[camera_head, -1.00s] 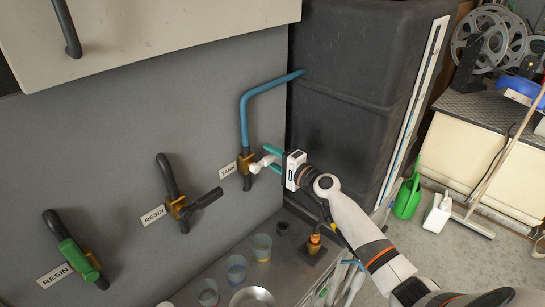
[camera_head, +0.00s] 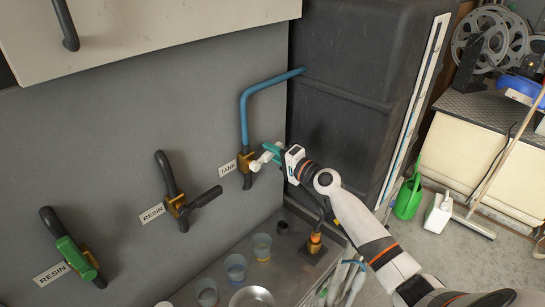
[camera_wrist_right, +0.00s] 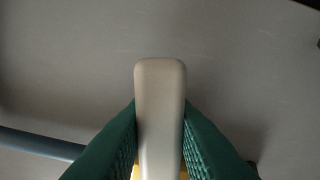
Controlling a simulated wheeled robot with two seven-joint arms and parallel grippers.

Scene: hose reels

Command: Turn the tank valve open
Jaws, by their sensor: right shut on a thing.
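The tank valve (camera_head: 246,161) is a brass body on the blue pipe (camera_head: 244,112), beside a white TANK label (camera_head: 228,168). Its pale lever handle (camera_head: 262,160) sticks out to the right of the brass body. My right gripper (camera_head: 270,152) is shut on this handle. In the right wrist view the off-white handle (camera_wrist_right: 159,110) stands between the two green fingers, which press on both its sides. The brass body is mostly hidden there. My left gripper is not in view.
Two other valves marked RESIN sit to the left, one with a black handle (camera_head: 206,197), one with a green handle (camera_head: 74,253). Several cups and a metal bowl (camera_head: 252,298) stand on the bench below. A large dark tank (camera_head: 345,110) rises behind my right arm.

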